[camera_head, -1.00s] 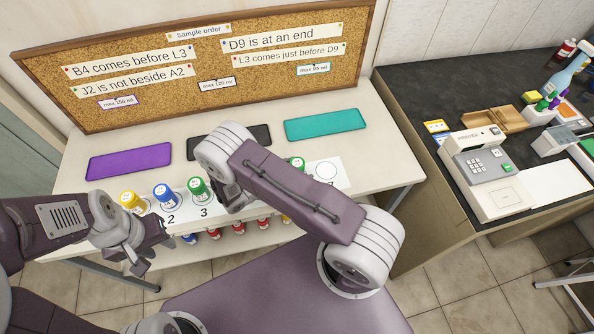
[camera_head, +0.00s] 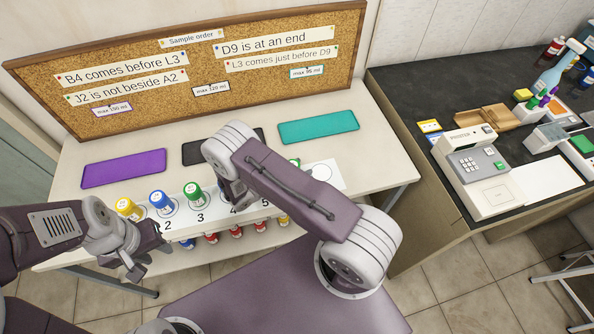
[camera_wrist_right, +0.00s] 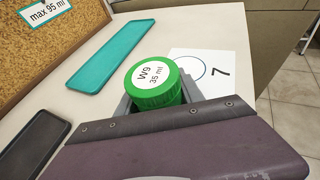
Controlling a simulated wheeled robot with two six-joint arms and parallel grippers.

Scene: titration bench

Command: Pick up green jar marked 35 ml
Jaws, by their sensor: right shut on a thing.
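The green jar marked W9, 35 ml (camera_wrist_right: 152,82) stands upright in the right wrist view, between the fingers of my right gripper (camera_wrist_right: 157,97), which is shut on it. The jar is just left of the empty circle numbered 7. In the head view only a sliver of its green lid (camera_head: 296,162) shows above my right forearm, which hides the gripper. Another green jar (camera_head: 193,194) stands by number 3. My left gripper (camera_head: 143,262) is low in front of the table's left part, holding nothing I can see; its finger opening is unclear.
A yellow jar (camera_head: 128,209) and a blue jar (camera_head: 161,203) stand left of the other green jar. Purple (camera_head: 124,168), black (camera_head: 195,153) and teal (camera_head: 318,127) mats lie behind the numbered strip. More jars sit on a lower shelf. A side bench (camera_head: 420,95) holds a printer.

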